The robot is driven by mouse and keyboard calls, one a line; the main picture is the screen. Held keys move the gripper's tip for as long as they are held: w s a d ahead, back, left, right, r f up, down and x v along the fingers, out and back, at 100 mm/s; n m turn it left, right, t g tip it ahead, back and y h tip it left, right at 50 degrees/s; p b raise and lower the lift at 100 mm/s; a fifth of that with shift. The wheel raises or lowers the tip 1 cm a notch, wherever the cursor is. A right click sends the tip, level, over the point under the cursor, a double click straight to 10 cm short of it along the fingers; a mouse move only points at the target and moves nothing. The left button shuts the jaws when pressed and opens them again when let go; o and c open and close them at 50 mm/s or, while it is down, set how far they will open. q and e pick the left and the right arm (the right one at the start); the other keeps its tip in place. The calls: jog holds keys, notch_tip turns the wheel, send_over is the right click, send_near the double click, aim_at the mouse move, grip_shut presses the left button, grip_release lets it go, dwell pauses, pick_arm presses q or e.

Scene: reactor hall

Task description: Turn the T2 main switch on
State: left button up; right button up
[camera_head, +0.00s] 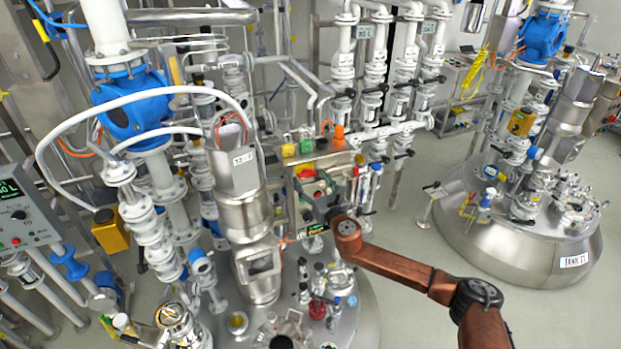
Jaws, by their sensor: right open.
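A control box (309,188) with small coloured parts on its front stands in the middle, beside the steel column of the near tank. It may carry the T2 main switch, but the switch itself is too small to make out and my gripper covers part of the front. My right arm, copper-coloured, reaches in from the lower right. My right gripper (328,212) is dark and small at the lower right of the box front, close to it; I cannot tell whether it touches. It is open. My left gripper is not in view.
A grey panel (22,212) with a green display and a red button is at the left edge. The near tank (352,318) and the right tank (490,250) carry crowded fittings. Bare floor (410,215) lies between the tanks.

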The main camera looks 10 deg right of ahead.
jog(key=shift+w+a, duration=0.1)
jog(key=shift+w, duration=0.4)
jog(key=c, duration=1.2)
